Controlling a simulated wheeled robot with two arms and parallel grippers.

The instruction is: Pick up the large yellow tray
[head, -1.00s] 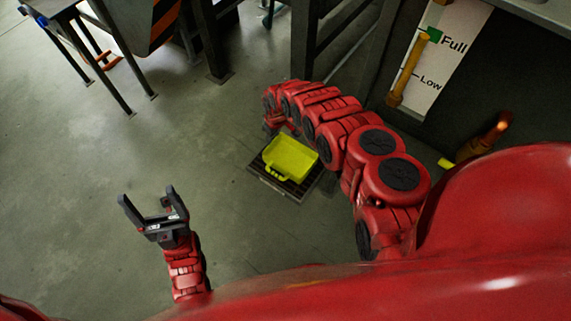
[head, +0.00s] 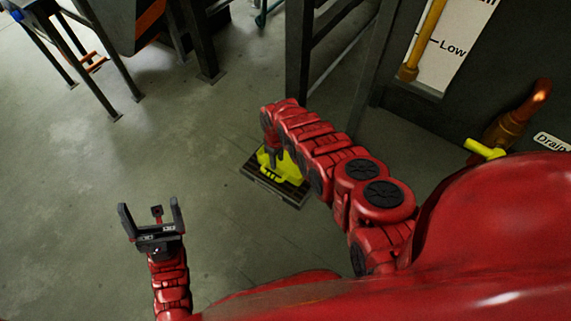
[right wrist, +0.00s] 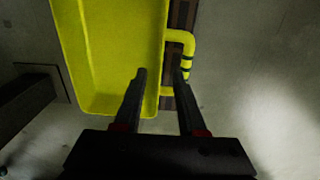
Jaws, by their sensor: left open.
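The large yellow tray (head: 284,168) lies on a dark floor grate in the head view, partly hidden by my right arm. In the right wrist view the tray (right wrist: 112,60) fills the upper left, with its looped handle (right wrist: 187,62) on its right side. My right gripper (right wrist: 162,74) is open, its two fingers apart, with the tips over the tray's right edge and handle. I cannot tell whether they touch it. In the head view the right gripper (head: 273,155) is small beside the tray. My left gripper (head: 149,212) is open and empty, away from the tray.
The dark grate (head: 264,187) lies under the tray on the concrete floor. A metal frame post (head: 298,55) stands behind my right arm. A pipe with a yellow valve handle (head: 484,149) is at the right. Open floor (head: 190,130) lies left of the grate.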

